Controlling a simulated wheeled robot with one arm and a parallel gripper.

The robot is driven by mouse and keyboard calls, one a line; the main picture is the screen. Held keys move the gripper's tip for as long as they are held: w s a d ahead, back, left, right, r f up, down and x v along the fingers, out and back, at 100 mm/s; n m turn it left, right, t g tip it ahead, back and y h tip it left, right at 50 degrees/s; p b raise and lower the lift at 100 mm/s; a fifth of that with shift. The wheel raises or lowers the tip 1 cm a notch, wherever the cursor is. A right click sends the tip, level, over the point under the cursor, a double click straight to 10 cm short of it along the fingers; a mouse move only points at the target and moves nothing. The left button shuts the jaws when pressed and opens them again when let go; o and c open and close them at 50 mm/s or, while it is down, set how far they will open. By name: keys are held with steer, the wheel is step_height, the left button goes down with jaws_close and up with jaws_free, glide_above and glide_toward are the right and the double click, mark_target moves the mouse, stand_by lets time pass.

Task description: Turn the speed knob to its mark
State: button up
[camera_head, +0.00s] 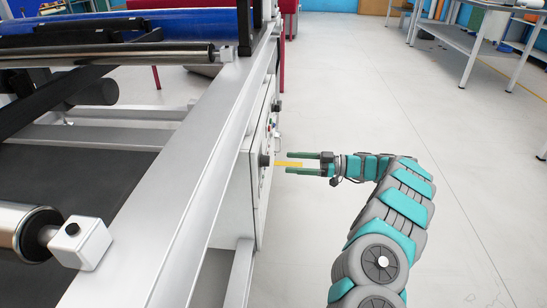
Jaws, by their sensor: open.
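A white control panel (258,185) is fixed to the side of the machine frame and is seen almost edge-on. A dark round knob (264,160) sticks out from it, and a second dark knob (277,106) sits farther along. I cannot tell which is the speed knob, and no mark is readable at this angle. My gripper (287,163) is open, its two green fingers pointing left at the nearer knob. The fingertips look a short way off it, one above the other in the picture. A yellow strip (289,164) shows between the fingers.
A small red control (269,127) lies between the two knobs. The machine's long metal rail (190,190) and rollers (110,54) fill the left. Work tables (470,42) stand at the back right. The pale floor (350,90) beyond my arm is clear.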

mark_target(265, 161)
steer(key=a, duration=0.7)
steer(key=shift+a+p, duration=0.3)
jaws_close()
stand_by(0.4)
